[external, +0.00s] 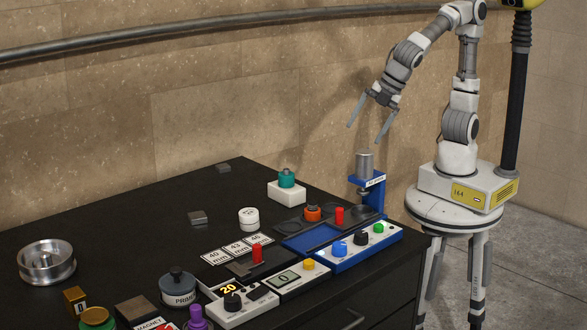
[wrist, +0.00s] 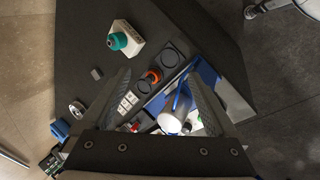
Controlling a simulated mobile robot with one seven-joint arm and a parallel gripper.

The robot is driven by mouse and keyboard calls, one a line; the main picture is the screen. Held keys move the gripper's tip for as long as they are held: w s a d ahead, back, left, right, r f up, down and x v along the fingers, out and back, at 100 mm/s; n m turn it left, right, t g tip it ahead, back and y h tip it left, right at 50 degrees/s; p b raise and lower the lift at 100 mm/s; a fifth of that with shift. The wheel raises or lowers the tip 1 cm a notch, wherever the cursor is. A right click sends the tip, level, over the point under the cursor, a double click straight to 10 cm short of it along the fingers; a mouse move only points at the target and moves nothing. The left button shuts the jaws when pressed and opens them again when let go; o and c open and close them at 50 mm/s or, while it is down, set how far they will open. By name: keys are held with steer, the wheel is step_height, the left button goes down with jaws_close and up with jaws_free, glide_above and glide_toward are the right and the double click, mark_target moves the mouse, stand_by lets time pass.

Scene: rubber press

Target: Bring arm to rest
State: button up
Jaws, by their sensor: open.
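My gripper (external: 364,134) is open and empty, hanging in the air above the back right of the black table (external: 130,215), its fingers pointing down and left. In the wrist view both spread fingers of my gripper (wrist: 159,73) show with nothing between their tips. The arm is bent, reaching from its round white stand at the right. The blue press (external: 374,197) with its silver cylinder (external: 365,165) stands below the gripper, clearly apart from it. The cylinder top (wrist: 171,123) shows below the gripper in the wrist view.
A teal-knobbed piece on a white block (external: 286,191), an orange piece (external: 312,213) and a red peg (external: 339,216) stand near the press. A blue-and-white control panel (external: 355,248) lies in front. Air around the gripper is free.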

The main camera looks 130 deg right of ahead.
steer(key=s+a+r+m+t+y+p, duration=0.2)
steer(key=s+a+m, duration=0.4)
steer(key=s+a, duration=0.3)
steer(key=s+r+y, duration=0.1)
steer(key=s+y, duration=0.1)
steer(key=s, duration=0.1)
steer(key=shift+s+r+m, duration=0.15)
steer(key=shift+r+m, duration=0.05)
steer(key=shift+m, duration=0.1)
